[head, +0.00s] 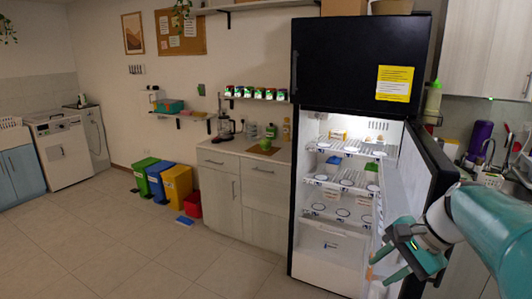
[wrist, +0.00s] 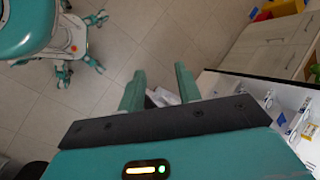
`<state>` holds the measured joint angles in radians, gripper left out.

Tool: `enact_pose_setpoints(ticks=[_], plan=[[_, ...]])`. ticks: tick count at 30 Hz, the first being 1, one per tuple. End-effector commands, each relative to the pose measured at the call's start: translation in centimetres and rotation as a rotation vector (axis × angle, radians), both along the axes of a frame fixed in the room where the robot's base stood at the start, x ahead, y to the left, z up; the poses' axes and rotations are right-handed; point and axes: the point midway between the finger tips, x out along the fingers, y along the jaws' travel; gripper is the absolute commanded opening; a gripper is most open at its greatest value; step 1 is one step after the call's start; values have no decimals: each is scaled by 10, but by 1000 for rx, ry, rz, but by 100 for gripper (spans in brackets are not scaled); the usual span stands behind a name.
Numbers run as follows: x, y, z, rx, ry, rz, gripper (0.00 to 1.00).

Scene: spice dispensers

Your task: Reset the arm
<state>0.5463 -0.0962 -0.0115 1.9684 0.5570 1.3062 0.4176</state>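My gripper (head: 380,271) is at the right of the head view, at the end of my teal arm, in front of the open fridge door (head: 432,160). It also shows in the wrist view (wrist: 160,70), where the two teal fingers stand apart. Small whitish things show between and beyond the fingers there; I cannot tell what they are, and nothing is clearly gripped. A row of several spice dispensers (head: 257,93) with dark tops sits on the wall shelf left of the fridge, far from my gripper.
The black fridge (head: 350,62) stands open with lit shelves (head: 340,184). A counter with drawers (head: 240,195) is left of it. Green, blue and yellow bins (head: 178,186) and a red box (head: 193,204) stand by the wall. The tiled floor (head: 110,245) at left is clear.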

Motion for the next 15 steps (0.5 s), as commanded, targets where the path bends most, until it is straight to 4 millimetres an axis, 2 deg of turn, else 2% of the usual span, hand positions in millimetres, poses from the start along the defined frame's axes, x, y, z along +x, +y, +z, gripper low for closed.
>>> enact_pose_setpoints(ticks=[1, 6, 12, 15], plan=[[-12, 22, 1, -73, -27, 82, 34], [-50, 69, -6, -314, -125, 346, 34], [-94, 104, -19, -589, -274, 665, 34], [-111, 114, -26, -704, -345, 801, 34]])
